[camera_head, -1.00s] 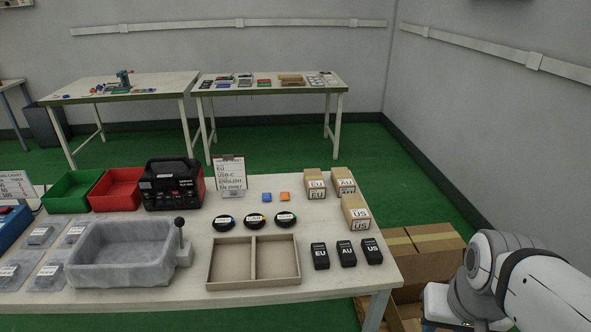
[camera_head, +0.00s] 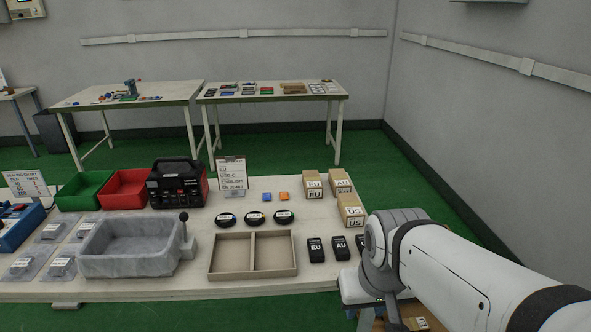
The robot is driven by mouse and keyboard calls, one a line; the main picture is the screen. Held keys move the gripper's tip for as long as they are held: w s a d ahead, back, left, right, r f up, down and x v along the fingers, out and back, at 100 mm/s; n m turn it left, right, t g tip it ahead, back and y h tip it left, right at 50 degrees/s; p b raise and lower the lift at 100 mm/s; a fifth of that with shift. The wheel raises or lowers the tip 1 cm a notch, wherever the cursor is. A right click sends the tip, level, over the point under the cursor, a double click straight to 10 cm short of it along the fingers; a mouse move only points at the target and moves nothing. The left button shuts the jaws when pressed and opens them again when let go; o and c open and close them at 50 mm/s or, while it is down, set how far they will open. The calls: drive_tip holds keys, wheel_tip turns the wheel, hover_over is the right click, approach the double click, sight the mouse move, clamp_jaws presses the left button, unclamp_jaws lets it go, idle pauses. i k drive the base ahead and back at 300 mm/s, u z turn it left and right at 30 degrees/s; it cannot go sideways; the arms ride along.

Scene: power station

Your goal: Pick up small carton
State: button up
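Three small brown cartons stand at the back right of the near table. The EU carton (camera_head: 313,186) is on the left, the AU carton (camera_head: 340,184) is beside it, and the US carton (camera_head: 351,211) stands nearer to me. White labels show on them. My arm reaches in from the lower right, and its wrist is at the table's right edge, just right of and nearer than the US carton. My gripper's fingers cannot be made out, so its opening is hidden.
On the near table (camera_head: 130,288) are an empty two-part tray (camera_head: 253,274), black EU and AU blocks (camera_head: 316,250), three black discs (camera_head: 254,218), a grey basin (camera_head: 130,262), a black-red power unit (camera_head: 178,184) and a standing sign (camera_head: 232,176). Bare tabletop lies around the small blue and orange pieces.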

sight(312, 183)
drive_tip(key=z, duration=0.05)
drive_tip(key=i, duration=1)
drive_tip(key=u, duration=0.05)
